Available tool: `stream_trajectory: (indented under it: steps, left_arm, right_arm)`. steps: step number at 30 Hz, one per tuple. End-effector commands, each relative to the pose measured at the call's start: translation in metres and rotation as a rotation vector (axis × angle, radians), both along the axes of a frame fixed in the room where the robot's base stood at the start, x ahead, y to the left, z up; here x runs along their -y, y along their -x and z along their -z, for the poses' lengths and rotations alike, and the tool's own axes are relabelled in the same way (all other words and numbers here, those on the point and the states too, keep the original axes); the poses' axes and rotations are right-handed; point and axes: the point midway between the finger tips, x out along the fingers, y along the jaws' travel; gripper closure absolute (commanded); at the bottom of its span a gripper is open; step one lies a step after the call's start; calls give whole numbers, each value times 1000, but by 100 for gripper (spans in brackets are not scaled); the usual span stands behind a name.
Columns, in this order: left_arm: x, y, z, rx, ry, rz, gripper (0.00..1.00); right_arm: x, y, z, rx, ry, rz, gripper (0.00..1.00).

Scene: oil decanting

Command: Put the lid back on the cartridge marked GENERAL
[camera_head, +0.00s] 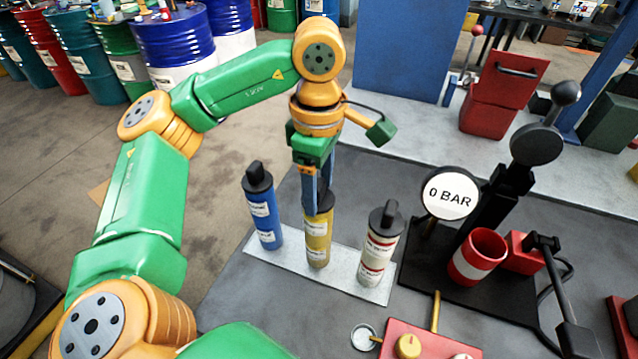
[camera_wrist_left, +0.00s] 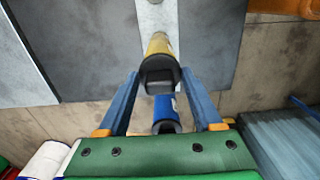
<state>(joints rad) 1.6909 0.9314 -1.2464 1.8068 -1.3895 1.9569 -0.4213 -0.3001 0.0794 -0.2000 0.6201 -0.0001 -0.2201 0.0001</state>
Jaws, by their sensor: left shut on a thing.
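Three cartridges stand upright in a row on a pale plate (camera_head: 345,276): a blue one (camera_head: 265,222), a yellow one (camera_head: 318,240) and a white one with red bands (camera_head: 377,255). Their label print is too small to read. The blue and white ones wear black lids. My left gripper (camera_head: 318,205) points down at the top of the yellow cartridge, shut on a black lid (camera_wrist_left: 160,72). The lid is in line with the yellow cartridge (camera_wrist_left: 158,44) and looks at its mouth; I cannot tell whether it is fully seated. My right gripper is out of view.
Right of the row stand a round gauge reading 0 BAR (camera_head: 450,193), a black stand, and a red cup with a white band (camera_head: 477,256). A red block with knobs (camera_head: 425,345) and a small clear dish (camera_head: 363,337) are in front. Drums stand at the back left.

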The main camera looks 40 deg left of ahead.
Motion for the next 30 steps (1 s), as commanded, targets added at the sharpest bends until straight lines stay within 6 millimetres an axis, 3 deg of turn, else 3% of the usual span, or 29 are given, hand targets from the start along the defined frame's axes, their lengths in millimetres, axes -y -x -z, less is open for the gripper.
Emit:
stream_trajectory:
  steps: [14, 15, 18, 30]
  left_arm:
    - [0, 0, 0, 1, 1, 0, 84]
    - [0, 0, 0, 1, 1, 0, 25]
    - [0, 0, 0, 1, 1, 0, 0]
    - [0, 0, -2, 1, 1, 0, 0]
  right_arm:
    - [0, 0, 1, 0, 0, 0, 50]
    - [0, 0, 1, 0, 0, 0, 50]
    - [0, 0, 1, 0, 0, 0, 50]
    - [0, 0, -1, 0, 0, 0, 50]
